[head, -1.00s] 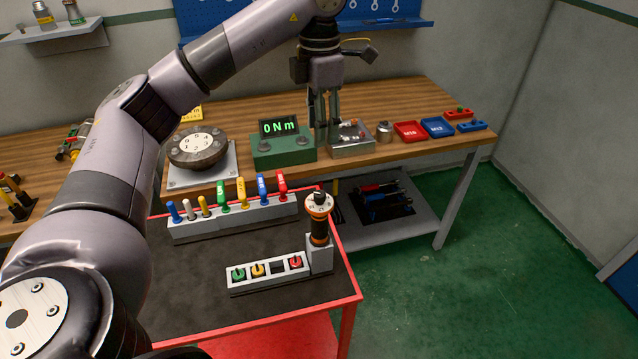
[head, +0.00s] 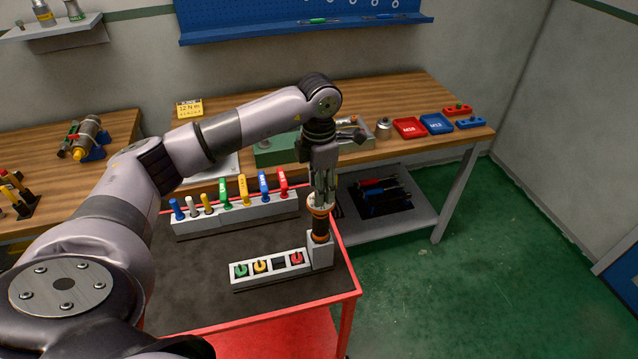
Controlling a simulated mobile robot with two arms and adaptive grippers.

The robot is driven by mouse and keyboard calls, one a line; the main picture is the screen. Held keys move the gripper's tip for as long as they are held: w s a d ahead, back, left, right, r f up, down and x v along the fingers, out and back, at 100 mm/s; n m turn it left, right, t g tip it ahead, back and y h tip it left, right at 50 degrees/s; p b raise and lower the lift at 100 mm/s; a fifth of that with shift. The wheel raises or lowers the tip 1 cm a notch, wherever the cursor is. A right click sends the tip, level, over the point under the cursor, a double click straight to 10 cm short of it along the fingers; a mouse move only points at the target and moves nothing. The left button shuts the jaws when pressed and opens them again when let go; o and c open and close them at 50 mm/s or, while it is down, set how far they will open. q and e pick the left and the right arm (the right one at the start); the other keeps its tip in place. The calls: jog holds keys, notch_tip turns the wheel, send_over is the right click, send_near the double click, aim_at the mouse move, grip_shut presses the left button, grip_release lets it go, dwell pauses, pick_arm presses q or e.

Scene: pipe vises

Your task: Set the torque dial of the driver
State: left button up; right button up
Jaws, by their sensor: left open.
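The driver (head: 320,229) stands upright in a grey holder (head: 320,254) at the right end of the cart. It has a black and orange body, and its dial is at the top. My left gripper (head: 321,201) points straight down over the driver's top. Its fingers are open and reach down to the dial. They hide most of the dial and its knob. I cannot tell whether they touch the knob. My right gripper is not in view.
On the red-edged cart (head: 200,310), a block with green, yellow and red knobs (head: 268,268) sits left of the holder. A rack of coloured tools (head: 235,217) stands behind. The workbench (head: 400,100) holds red and blue trays (head: 422,125). Green floor lies right.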

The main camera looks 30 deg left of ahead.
pick_arm(q)
jog(key=shift+f, duration=0.6)
grip_shut()
